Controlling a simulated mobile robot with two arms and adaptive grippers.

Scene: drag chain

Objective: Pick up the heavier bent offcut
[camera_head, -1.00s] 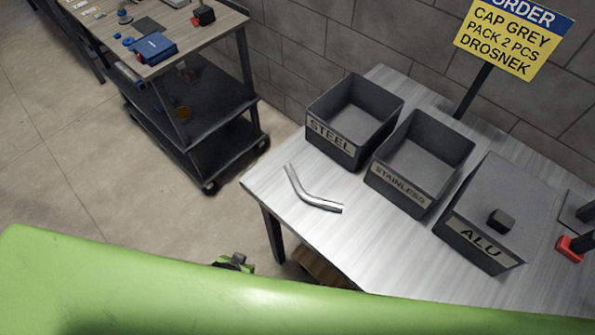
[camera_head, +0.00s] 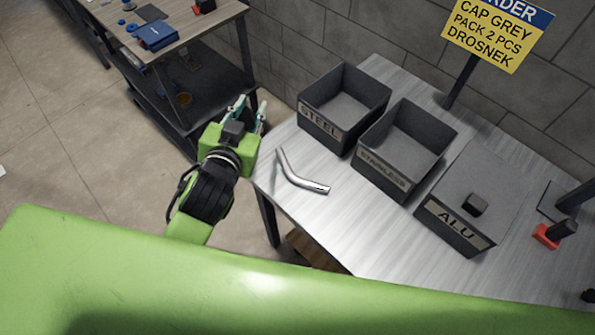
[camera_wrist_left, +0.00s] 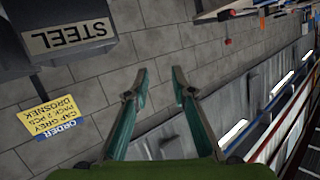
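One bent offcut (camera_head: 300,175), a shiny metal tube with a bend, lies on the grey table near its left edge, in front of the STEEL bin. No second bent offcut shows on the table. My left gripper (camera_head: 251,106) is beside the table's left edge, up and left of the offcut, apart from it. In the left wrist view its two fingers (camera_wrist_left: 160,88) stand apart with nothing between them. My right gripper is not in view.
A sign (camera_head: 497,32) stands behind. A cart (camera_head: 190,28) stands at the upper left.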

